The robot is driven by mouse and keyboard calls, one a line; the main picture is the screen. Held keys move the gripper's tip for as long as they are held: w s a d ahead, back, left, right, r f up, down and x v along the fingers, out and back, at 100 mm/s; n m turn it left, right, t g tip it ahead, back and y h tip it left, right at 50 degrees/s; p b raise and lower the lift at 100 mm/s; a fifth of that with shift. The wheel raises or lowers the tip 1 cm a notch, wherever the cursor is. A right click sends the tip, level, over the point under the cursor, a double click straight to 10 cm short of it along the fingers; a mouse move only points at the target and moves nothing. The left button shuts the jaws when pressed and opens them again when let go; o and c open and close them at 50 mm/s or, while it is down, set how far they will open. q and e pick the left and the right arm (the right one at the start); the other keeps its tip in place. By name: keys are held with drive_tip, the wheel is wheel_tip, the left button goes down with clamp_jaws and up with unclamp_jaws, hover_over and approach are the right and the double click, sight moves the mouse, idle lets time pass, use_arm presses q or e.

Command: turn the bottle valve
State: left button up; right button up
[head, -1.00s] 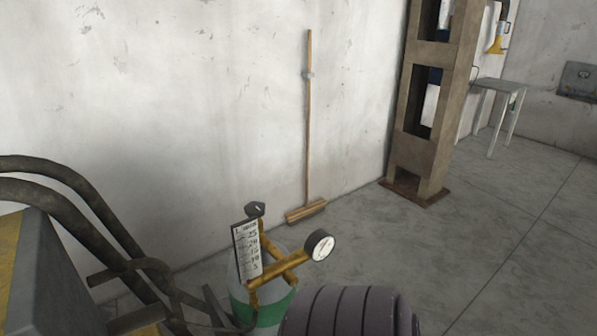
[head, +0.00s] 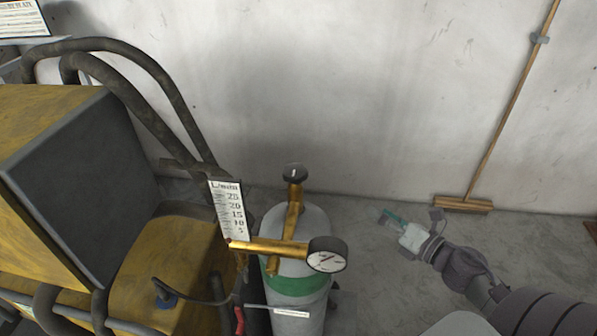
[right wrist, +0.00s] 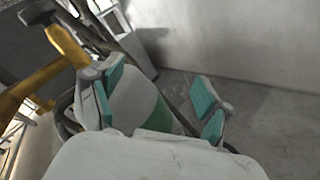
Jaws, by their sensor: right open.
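The gas bottle (head: 309,225) is white with a green band and stands upright near the wall. A dark round valve knob (head: 295,173) sits on top of its brass fitting (head: 294,205). My right gripper (head: 390,218) is open and empty, to the right of the bottle and apart from it, its fingers pointing left. In the right wrist view the open gripper (right wrist: 155,95) has teal finger pads, with the bottle (right wrist: 135,90) seen beyond and between them. My left gripper is not in view.
A round gauge (head: 327,254) and a white flow scale (head: 229,210) stick out from the bottle's fitting. A yellow machine (head: 65,130) with dark hoses (head: 140,75) stands at left. A broom (head: 463,204) leans on the wall.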

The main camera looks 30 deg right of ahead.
sight(301, 171)
drive_tip(key=s+a+r+n+g+y, duration=0.1)
drive_tip(key=s+a+r+n+y, duration=0.1)
drive_tip(key=a+r+n+y, duration=0.7)
drive_tip(key=w+a+r+n+h+p, duration=0.1)
drive_tip(key=w+a, duration=0.1)
drive_tip(key=w, duration=0.1)
drive_tip(key=w+a+r+n+h+p, duration=0.1)
drive_tip(key=w+a+r+p, duration=0.1)
drive_tip(key=w+a, duration=0.1)
drive_tip(key=w+a+r+n+h+p, duration=0.1)
drive_tip(key=w+a+p, duration=0.1)
drive_tip(key=w, duration=0.2)
drive_tip(key=shift+w+a+r, duration=0.2)
drive_tip(key=shift+w+r, duration=0.05)
drive_tip(key=shift+w, duration=0.1)
drive_tip(key=shift+w+a+f+p, duration=0.2)
drive_tip(key=shift+w+a+p, duration=0.3)
drive_tip(key=shift+w, duration=0.15)
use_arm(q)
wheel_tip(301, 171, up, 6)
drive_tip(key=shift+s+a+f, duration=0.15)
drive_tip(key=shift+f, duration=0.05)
